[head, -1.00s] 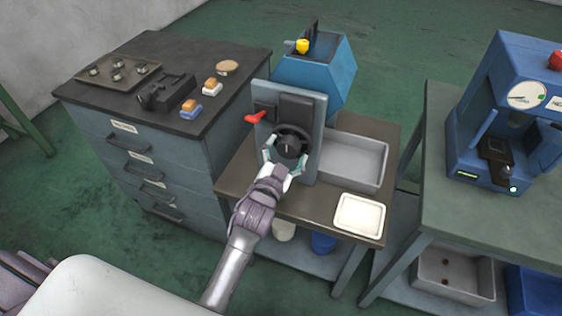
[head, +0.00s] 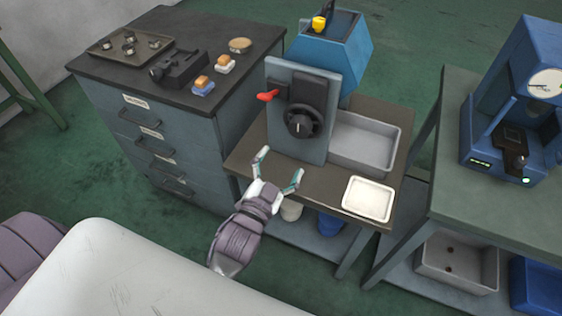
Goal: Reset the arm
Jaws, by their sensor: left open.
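My left gripper (head: 279,169) is open and empty. It is in front of the machine's grey panel (head: 283,133), low over the front edge of the brown table (head: 252,151). The black round knob (head: 299,122) on the panel is clear of the fingers, above and beyond them. My right gripper is not in the picture.
A grey bin (head: 362,142) and a white tray (head: 368,199) sit right of the panel. The dark cabinet (head: 205,45) stands at left with small parts on top. A blue press (head: 510,105) stands on the right bench (head: 475,200). Green floor lies between.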

